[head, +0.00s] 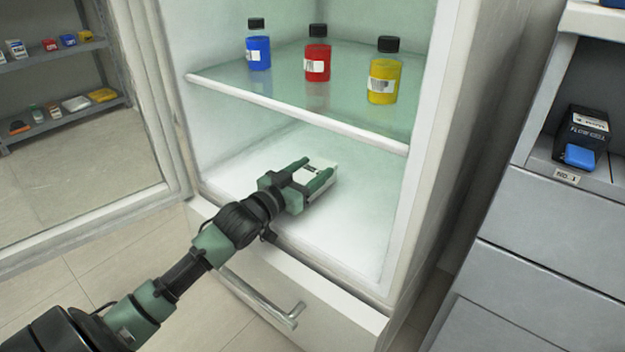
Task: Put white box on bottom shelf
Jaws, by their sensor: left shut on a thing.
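A small white box (322,169) is inside the open fridge, over the bottom shelf (345,235). My left gripper (314,176) is shut on the white box, with one green finger on each side of it. The gripper covers part of the box. The box is low, close to the shelf surface, but I cannot tell whether it touches it. My right gripper is not in view.
A glass shelf (335,90) above holds a blue bottle (259,53), a red bottle (317,64) and a yellow bottle (384,82). The open fridge door (150,100) stands at left. A drawer handle (262,300) juts out below. The bottom shelf's right side is clear.

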